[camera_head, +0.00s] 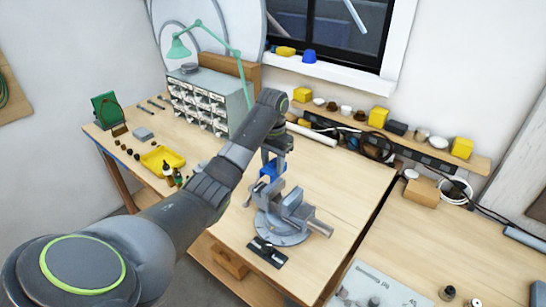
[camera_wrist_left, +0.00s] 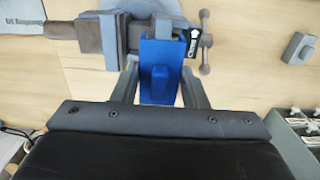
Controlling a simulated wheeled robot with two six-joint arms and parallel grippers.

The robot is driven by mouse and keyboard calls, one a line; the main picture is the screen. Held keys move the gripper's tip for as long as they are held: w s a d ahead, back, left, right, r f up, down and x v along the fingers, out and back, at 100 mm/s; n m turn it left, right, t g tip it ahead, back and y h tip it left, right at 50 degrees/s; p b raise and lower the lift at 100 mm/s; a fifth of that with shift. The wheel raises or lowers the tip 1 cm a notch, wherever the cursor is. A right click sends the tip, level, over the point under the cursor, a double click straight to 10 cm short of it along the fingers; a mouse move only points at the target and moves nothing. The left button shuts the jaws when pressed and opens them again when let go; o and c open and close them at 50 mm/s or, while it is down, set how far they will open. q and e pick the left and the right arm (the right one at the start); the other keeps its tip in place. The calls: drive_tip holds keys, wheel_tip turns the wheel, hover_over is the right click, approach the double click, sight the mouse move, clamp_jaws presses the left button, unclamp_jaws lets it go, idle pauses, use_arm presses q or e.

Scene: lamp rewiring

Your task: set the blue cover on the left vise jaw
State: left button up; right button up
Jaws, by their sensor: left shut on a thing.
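The blue cover (camera_head: 269,170) is between the fingers of my left gripper (camera_head: 273,160), which is shut on it. In the left wrist view the blue cover (camera_wrist_left: 158,72) is a blue channel-like piece between the two grey fingers, its far end overlapping the vise's end in the picture. The grey vise (camera_head: 284,215) stands on its round base on the wooden bench, just below the cover in the head view. It also shows in the left wrist view (camera_wrist_left: 112,36). I cannot tell whether the cover touches a jaw. My right gripper is not in view.
A drawer cabinet (camera_head: 211,99) with a green lamp (camera_head: 178,49) stands at the back of the bench. A black bracket (camera_head: 267,252) lies before the vise. The bench right of the vise is clear.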

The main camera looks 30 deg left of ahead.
sight(273, 186)
use_arm(q)
drive_tip(key=shift+f, duration=0.75)
drive_tip(key=shift+s+f, duration=0.1)
drive_tip(key=shift+f, duration=2.5)
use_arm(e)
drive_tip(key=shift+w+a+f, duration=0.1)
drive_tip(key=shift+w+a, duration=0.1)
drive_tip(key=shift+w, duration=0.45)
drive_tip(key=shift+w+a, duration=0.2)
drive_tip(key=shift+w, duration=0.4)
use_arm(q)
drive_tip(key=shift+f, duration=0.25)
drive_tip(key=o, duration=1.1)
